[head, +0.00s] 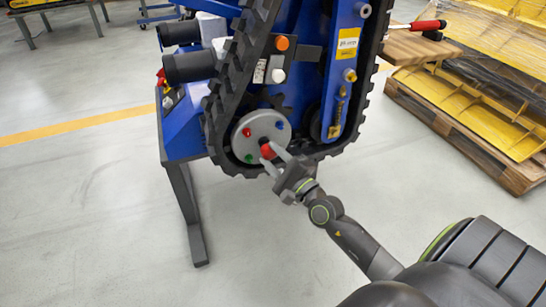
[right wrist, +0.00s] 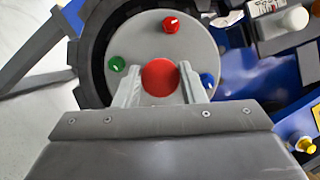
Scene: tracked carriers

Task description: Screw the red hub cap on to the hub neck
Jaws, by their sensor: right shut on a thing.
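The red hub cap (right wrist: 160,77) is between the fingers of my right gripper (right wrist: 160,88), in front of the middle of the grey hub disc (right wrist: 150,35). In the head view the red cap (head: 267,151) shows at the disc's centre, and my right gripper (head: 275,158) reaches it from the lower right, shut on it. The hub neck is hidden behind the cap and fingers, so I cannot tell how far the cap sits on it. My left gripper is not in view.
The disc also bears small red (head: 247,132), green (head: 249,158) and blue (head: 279,125) knobs. A black toothed track (head: 224,110) runs around it on the blue carrier (head: 182,130). A wooden pallet with yellow parts (head: 460,110) stands at right. The floor at lower left is clear.

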